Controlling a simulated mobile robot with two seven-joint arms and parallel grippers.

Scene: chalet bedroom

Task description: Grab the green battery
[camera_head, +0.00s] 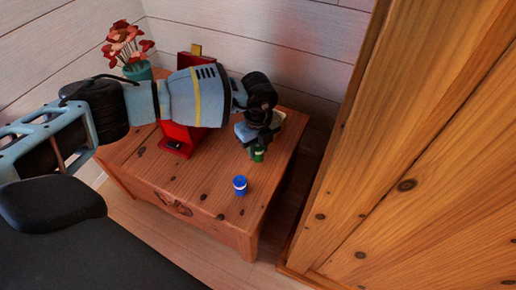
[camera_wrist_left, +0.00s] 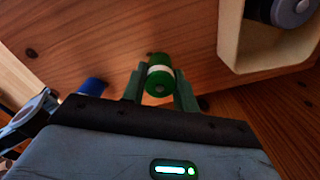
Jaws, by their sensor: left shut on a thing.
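The green battery (camera_head: 258,156) is a small green cylinder low at my left gripper, above or on the right part of the wooden table (camera_head: 215,205). In the left wrist view the green battery (camera_wrist_left: 160,75) shows a white band and its round end. My left gripper (camera_head: 257,150) is shut on it, with one finger on each side (camera_wrist_left: 158,88). I cannot tell whether the battery touches the tabletop. The gripper and wrist hide part of it in the head view. My right gripper is not in view.
A blue cylinder (camera_head: 240,187) stands near the table's front right. A red object (camera_head: 176,143) lies partly behind my arm. A flower pot (camera_head: 137,70) stands at the back left. A cream tray (camera_wrist_left: 262,60) holds a dark object. A wooden wardrobe (camera_head: 430,170) rises at right.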

